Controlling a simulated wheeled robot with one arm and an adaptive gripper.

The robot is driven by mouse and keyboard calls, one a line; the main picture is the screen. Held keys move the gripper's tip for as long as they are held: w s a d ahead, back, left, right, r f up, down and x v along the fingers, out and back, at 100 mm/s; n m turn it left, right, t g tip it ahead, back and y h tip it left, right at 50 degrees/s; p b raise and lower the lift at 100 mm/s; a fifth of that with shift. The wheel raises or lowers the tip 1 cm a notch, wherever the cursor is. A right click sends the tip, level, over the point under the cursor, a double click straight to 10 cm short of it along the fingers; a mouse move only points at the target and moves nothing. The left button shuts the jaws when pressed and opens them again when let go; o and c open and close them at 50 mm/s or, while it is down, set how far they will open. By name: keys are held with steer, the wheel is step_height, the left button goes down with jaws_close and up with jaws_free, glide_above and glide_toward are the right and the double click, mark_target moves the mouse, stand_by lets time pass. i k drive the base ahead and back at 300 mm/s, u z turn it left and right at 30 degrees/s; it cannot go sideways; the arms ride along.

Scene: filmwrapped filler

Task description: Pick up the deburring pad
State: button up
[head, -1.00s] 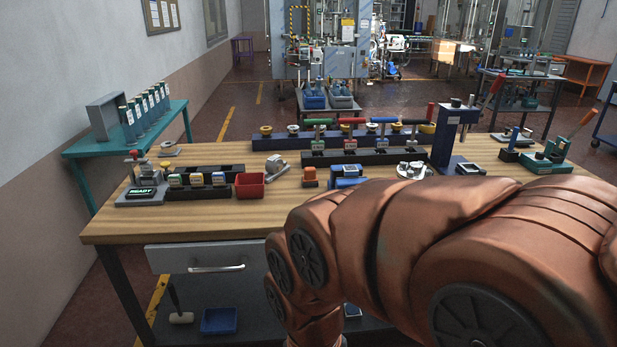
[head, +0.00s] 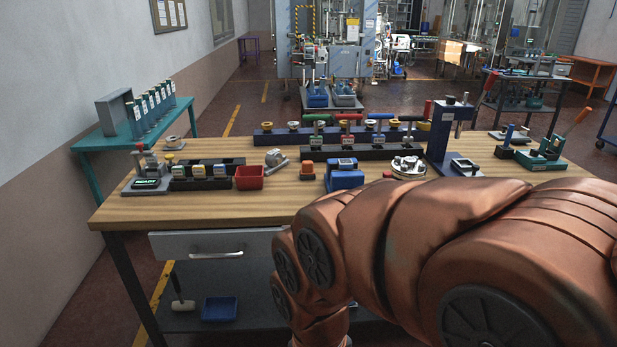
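I cannot tell for sure which thing is the deburring pad. A small orange block (head: 307,167) on a dark base stands near the middle of the workbench, and it may be the pad. Next to it on the right is a blue block-like device (head: 343,177) with a dark top. My copper-coloured arm fills the lower right and hides the bench's right front part. My gripper is out of the picture.
The wooden workbench (head: 200,208) holds a red bin (head: 249,177), dark racks (head: 364,152) with coloured handles, a round metal fixture (head: 408,167) and a tall blue press (head: 446,135). A teal side table (head: 88,146) stands left. The bench's left front is clear.

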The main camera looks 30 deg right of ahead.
mark_target(307, 172)
steer(key=k, duration=1.1)
steer(key=z, duration=0.8)
steer(key=i, duration=0.85)
steer(key=z, duration=0.6)
steer(key=i, duration=0.85)
steer(key=u, duration=1)
steer(key=i, duration=0.65)
steer(key=u, duration=0.8)
